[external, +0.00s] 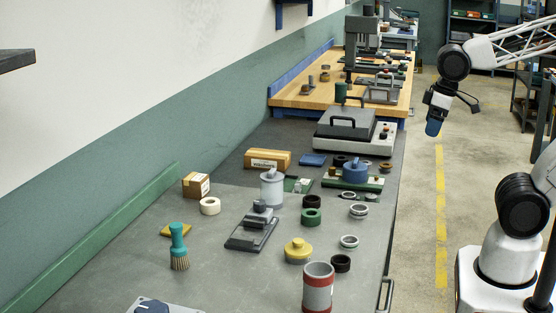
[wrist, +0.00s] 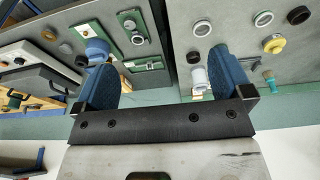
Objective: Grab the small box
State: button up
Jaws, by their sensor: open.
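The small box (external: 196,185) is a brown cardboard box with a label. It stands at the left of the grey workbench in the external view, close to the wall side. A longer brown cardboard box (external: 268,159) stands farther back on the bench. My gripper (external: 435,122) is raised beyond the bench's right edge, over the floor, far from both boxes. In the wrist view my gripper (wrist: 165,80) has its two blue fingers wide apart with nothing held between them. I cannot make out the small box for certain in the wrist view.
A white tape roll (external: 210,206) sits right beside the small box. A teal brush (external: 179,246) stands nearer the camera. A grey-white cylinder (external: 271,189), a clamp (external: 253,228), several rings and a red-banded can (external: 317,288) fill the bench's middle and right.

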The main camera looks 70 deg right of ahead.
dwell(0.3)
jog(key=m+g+y, duration=0.3)
jog(key=m+y, duration=0.7)
jog(key=m, duration=0.3)
send_over(200, 174)
jog(key=s+d, duration=0.3)
jog(key=s, duration=1.2)
notch_tip(200, 174, down, 6)
jog(key=w+f+m+y, duration=0.1)
jog(key=w+f, duration=0.3)
jog(key=w, duration=0.1)
jog(key=w+d+f+m+y, duration=0.1)
jog(key=w+f+m, duration=0.1)
jog(key=w+f, duration=0.2)
jog(key=w+d+f+m+y, duration=0.1)
jog(key=w+f+m, duration=0.1)
jog(key=w, duration=0.4)
jog(key=shift+w+f+t+y, duration=0.1)
jog(key=shift+f+t+y, duration=0.25)
jog(key=shift+f, duration=0.55)
jog(key=shift+a, duration=0.15)
jog(key=shift+x, duration=1.25)
